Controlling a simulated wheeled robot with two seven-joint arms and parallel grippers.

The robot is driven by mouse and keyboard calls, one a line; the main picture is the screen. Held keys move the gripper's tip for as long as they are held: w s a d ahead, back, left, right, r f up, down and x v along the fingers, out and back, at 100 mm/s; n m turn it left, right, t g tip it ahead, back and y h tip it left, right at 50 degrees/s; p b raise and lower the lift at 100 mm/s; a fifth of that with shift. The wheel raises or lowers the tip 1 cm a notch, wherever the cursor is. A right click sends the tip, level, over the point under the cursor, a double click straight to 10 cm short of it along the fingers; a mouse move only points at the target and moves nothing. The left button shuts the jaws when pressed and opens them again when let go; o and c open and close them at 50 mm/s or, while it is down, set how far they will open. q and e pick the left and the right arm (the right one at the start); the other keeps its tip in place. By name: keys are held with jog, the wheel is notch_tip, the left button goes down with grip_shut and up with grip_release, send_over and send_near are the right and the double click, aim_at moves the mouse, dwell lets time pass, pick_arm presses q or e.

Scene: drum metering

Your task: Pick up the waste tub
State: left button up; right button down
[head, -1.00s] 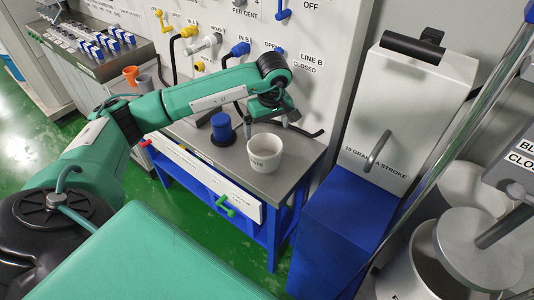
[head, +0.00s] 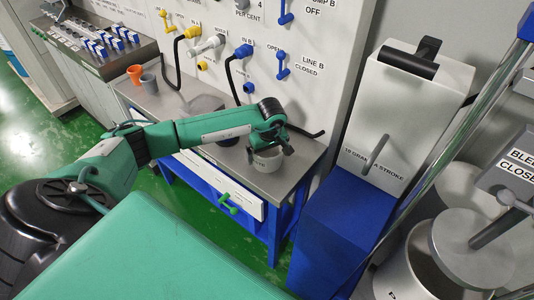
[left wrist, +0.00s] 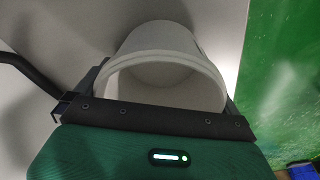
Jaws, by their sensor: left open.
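My right gripper is not in view.
An orange cup (head: 134,75) and a grey cup (head: 149,83) stand at the bench's far left. A valve panel (head: 310,40) rises behind. A blue-based dispenser (head: 345,215) stands right of the bench.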

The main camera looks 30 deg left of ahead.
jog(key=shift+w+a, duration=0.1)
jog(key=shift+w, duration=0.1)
pick_arm(q)
jog(key=c, duration=0.7)
jog(key=shift+c, duration=0.2)
notch_tip(320, 180, up, 20)
jog(key=b, duration=0.4)
jog(key=s+d+f+m+p, duration=0.1)
jog(key=s+d+m, duration=0.3)
jog(key=d+m, duration=0.2)
jog(key=s+d+f+m+h+p, duration=0.1)
jog(key=s+d+m, duration=0.3)
jog(key=d, duration=0.5)
jog(key=shift+s+f+m+t+h+p, duration=0.25)
jog(key=shift+m+t+p, duration=0.2)
jog(key=shift+m, duration=0.45)
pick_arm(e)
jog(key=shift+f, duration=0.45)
